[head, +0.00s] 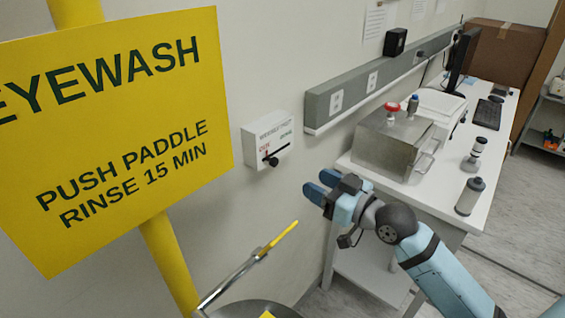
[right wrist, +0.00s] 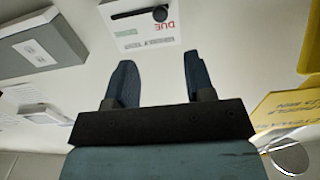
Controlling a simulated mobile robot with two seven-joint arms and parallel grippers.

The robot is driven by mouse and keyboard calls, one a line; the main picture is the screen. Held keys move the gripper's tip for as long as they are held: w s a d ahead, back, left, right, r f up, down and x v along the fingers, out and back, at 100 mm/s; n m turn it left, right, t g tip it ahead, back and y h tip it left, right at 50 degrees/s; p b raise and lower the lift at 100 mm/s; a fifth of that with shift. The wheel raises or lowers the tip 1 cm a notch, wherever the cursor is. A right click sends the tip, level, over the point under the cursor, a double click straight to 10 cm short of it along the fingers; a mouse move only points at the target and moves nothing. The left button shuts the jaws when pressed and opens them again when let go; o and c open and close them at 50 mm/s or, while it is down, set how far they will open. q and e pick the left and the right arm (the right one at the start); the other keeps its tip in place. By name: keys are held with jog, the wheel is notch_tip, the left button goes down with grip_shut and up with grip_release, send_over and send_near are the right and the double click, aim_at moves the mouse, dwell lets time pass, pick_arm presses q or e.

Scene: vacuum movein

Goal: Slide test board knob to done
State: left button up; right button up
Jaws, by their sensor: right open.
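The test board (head: 285,133) is a small white box on the wall, right of the eyewash sign. Its black knob (head: 272,161) sits at the left part of a dark slot, below the red DUE label; the other label is at the right. In the right wrist view the board (right wrist: 133,41) appears upside down at the top, with the knob (right wrist: 160,13) at the slot's right end. My right gripper (head: 320,186) is open and empty, below and right of the board, apart from it. Both fingers (right wrist: 158,62) point toward the wall. My left gripper is out of view.
A yellow eyewash sign (head: 120,120) on a yellow post stands left of the board. A yellow-tipped paddle lever (head: 280,238) rises below it. A white bench (head: 450,180) with a metal box (head: 390,147) stands right. A grey wall trunking (head: 350,90) runs above the bench.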

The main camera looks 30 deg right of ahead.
aim_at(276, 162)
jog(key=p+x, duration=0.2)
jog(key=x, duration=0.9)
jog(key=shift+a, duration=0.1)
grip_shut()
